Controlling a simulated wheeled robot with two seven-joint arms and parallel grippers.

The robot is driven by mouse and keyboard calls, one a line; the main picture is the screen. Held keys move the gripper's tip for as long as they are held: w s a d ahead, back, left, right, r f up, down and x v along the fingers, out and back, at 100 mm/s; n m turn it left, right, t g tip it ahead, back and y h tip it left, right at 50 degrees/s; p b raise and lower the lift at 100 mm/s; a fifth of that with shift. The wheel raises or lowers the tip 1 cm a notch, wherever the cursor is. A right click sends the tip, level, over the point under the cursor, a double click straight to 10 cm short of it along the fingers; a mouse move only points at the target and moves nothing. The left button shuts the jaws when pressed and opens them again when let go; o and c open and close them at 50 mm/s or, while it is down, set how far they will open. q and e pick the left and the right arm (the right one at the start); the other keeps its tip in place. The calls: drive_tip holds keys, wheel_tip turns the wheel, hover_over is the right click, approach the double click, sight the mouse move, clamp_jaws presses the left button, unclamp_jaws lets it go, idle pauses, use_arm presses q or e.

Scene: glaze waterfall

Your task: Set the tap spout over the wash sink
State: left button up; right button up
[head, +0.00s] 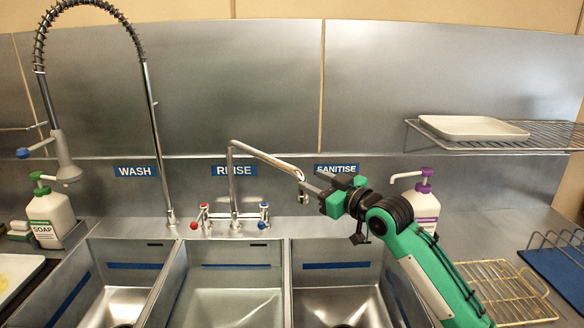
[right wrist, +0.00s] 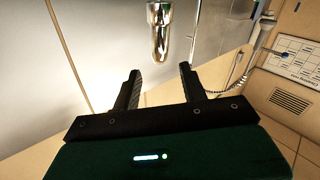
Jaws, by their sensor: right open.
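The tap spout (head: 265,158) is a bent chrome pipe rising behind the middle sink. It points right, and its tip is near the line between the rinse sink (head: 228,285) and sanitise sink (head: 340,290). The wash sink (head: 125,285) is on the left, below the WASH label (head: 136,171). My right gripper (head: 308,190) is close to the spout tip. In the right wrist view, the open fingers (right wrist: 160,82) are apart and empty, and the spout end (right wrist: 161,35) shows just beyond them, between their lines. My left gripper is not in view.
A tall spring hose tap (head: 148,110) stands behind the wash sink, its spray head (head: 65,160) hanging left. Red and blue tap handles (head: 201,216) flank the spout base. A soap bottle (head: 48,215) is left; a purple-topped bottle (head: 424,203) stands behind my right arm.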

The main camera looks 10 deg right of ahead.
sight(294, 172)
drive_tip(key=p+x, duration=0.1)
drive_tip(key=x, duration=0.3)
drive_tip(key=shift+w+d, duration=0.1)
drive_tip(key=shift+w, duration=0.1)
drive_tip(key=x, duration=0.3)
drive_tip(key=shift+p, duration=0.35)
drive_tip(key=shift+w+a, duration=0.25)
drive_tip(key=shift+a, duration=0.05)
drive_tip(key=shift+w+a+f, duration=0.1)
drive_tip(key=shift+w+f, duration=0.05)
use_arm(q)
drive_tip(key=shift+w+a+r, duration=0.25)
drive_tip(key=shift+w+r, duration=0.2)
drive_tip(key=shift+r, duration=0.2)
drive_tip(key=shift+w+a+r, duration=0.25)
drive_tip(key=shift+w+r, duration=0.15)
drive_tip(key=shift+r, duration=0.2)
use_arm(e)
clamp_jaws()
